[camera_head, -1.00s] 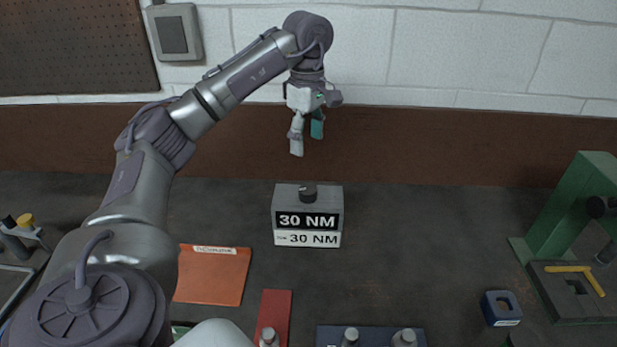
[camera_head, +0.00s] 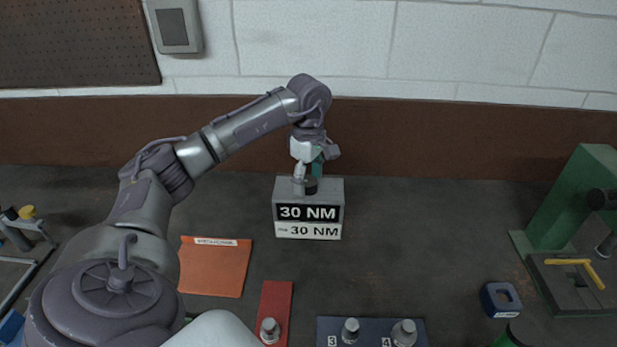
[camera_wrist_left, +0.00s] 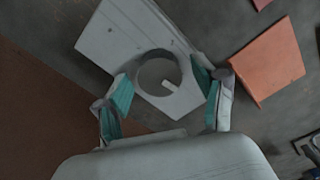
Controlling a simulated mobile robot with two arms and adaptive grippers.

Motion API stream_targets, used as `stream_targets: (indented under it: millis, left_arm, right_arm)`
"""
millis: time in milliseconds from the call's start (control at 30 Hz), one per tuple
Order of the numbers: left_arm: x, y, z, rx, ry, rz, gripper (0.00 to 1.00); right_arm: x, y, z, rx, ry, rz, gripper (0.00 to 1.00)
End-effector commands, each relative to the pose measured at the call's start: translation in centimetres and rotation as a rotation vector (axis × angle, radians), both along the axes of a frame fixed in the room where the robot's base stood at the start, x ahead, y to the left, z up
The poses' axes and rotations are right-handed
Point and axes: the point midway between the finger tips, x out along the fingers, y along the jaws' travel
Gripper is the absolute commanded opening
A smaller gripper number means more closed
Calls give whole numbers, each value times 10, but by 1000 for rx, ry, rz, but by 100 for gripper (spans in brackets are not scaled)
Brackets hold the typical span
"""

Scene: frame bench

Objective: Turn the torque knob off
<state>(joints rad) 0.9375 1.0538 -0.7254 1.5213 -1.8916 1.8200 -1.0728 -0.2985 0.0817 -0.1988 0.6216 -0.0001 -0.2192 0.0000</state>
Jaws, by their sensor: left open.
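The torque knob (camera_head: 311,186) is a dark round knob on top of a grey box (camera_head: 335,194) labelled "30 NM" on its front. My left gripper (camera_head: 308,187) is down at the knob, with its fingers on either side of it. In the left wrist view the knob (camera_wrist_left: 157,72) shows as a dark disc with a pale mark, between the open fingers of the left gripper (camera_wrist_left: 163,98). Gaps seem to show between the fingers and the knob; whether either finger touches it I cannot tell. My right gripper is not in view.
An orange folder (camera_head: 214,268) and a red strip (camera_head: 275,305) lie in front, left of the box. A blue board with sockets (camera_head: 376,328) is at the front edge. A blue block (camera_head: 501,299) and a green press (camera_head: 572,200) stand right. Bench around the box is clear.

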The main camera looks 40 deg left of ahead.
Motion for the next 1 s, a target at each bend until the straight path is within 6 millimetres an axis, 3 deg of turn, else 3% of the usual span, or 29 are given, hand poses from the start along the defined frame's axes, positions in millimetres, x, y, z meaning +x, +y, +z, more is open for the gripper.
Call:
stream_targets:
  millis: [100, 467, 767, 1000]
  left_arm:
    - [0, 0, 0, 0, 0, 0, 70]
    - [0, 0, 0, 0, 1, 0, 10]
    - [0, 0, 0, 0, 1, 35, 10]
    - [0, 0, 1, 0, 1, 169, 10]
  right_arm:
    - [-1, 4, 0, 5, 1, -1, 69]
    - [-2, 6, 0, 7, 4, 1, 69]
    - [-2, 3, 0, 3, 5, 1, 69]
    - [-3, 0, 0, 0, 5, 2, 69]
